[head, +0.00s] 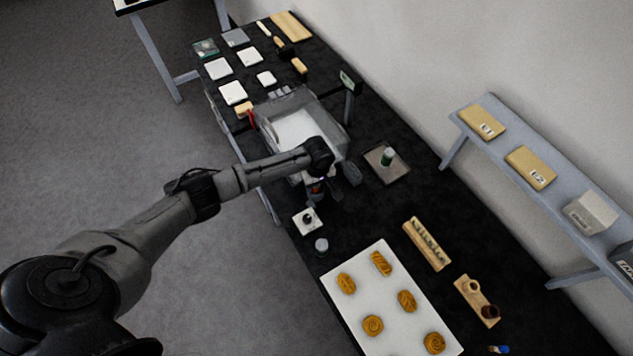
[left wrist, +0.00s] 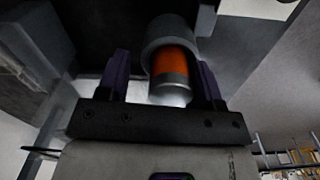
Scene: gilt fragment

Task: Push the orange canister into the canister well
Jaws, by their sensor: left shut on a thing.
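The orange canister (left wrist: 175,63) has an orange body and a silver end cap. In the left wrist view its far part is inside the grey round canister well (left wrist: 165,30), and its orange band and cap stick out toward my wrist. My left gripper (left wrist: 163,65) has one dark finger on each side of the canister and is shut on it. In the head view my left gripper (head: 320,186) is low at the near side of the grey machine (head: 333,133), and only a small bit of orange shows there. My right gripper is not in view.
Near the gripper are a small white block with a black knob (head: 307,220) and a small clear jar (head: 321,245). A white board with pastry-like pieces (head: 375,310) lies in front.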

